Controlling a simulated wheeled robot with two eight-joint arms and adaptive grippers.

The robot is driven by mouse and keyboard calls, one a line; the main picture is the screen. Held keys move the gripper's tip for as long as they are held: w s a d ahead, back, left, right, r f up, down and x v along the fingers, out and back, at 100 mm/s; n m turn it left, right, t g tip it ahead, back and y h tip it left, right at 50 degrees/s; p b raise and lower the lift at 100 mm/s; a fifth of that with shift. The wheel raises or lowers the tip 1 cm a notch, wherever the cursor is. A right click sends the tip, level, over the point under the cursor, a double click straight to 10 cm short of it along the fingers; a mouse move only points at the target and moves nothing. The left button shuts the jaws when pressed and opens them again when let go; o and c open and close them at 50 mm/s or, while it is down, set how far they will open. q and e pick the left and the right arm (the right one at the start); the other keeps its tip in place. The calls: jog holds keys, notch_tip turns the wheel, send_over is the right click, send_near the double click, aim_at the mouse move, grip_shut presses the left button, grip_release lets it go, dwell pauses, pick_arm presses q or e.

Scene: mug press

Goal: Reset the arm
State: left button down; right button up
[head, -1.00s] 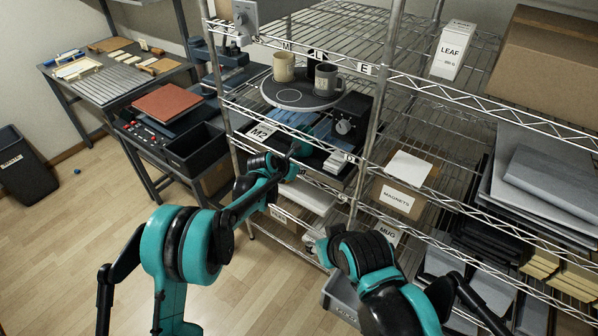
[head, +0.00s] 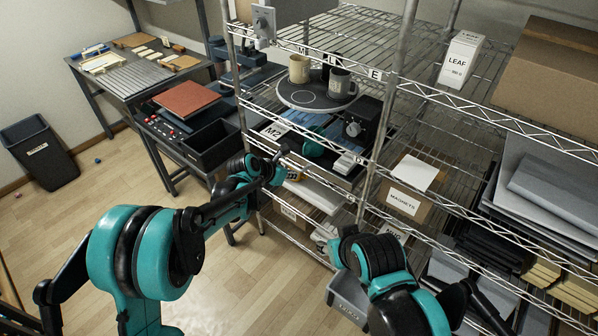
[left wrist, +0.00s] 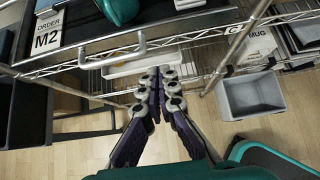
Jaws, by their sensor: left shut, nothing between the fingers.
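My left arm (head: 140,250) reaches in from the left to the front of the middle shelf. My left gripper (left wrist: 157,78) is shut and empty in the left wrist view. Its fingers point at the shelf edge, just in front of and below a dark tray (left wrist: 90,60) with a metal handle. A card reading ORDER M2 (left wrist: 47,32) shows at that tray; it also shows in the head view (head: 275,130). My right arm (head: 372,258) is folded at the lower right, and its gripper is not clearly visible.
Two mugs (head: 299,68) (head: 340,82) stand on a round turntable (head: 296,97) on the shelf. A work table (head: 130,70) is at the left. Open floor lies left of the rack.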

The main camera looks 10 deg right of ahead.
pick_arm(q)
jog(key=shift+s+a+r, duration=0.1)
jog(key=shift+a+r, duration=0.05)
jog(key=shift+a, duration=0.15)
jog(key=s+a+r+m+t+y, duration=0.1)
jog(key=s+a+r+m+y, duration=0.1)
jog(key=s+a+r+m, duration=0.55)
jog(key=s+a+r+m+y, duration=0.25)
jog(key=s+a+m, duration=0.3)
jog(key=a, duration=0.55)
jog(key=s+a+f+m+y, duration=0.1)
jog(key=s+a+m, duration=0.5)
jog(key=s, duration=0.3)
jog(key=s+a+f+m+y, duration=0.1)
jog(key=s+a+m+y, duration=0.1)
jog(key=s+a+m, duration=0.4)
jog(key=s+a, duration=0.1)
jog(key=s, duration=0.2)
jog(key=shift+f+m, duration=0.15)
jog(key=shift+m, duration=0.15)
jog(key=shift+a, duration=0.1)
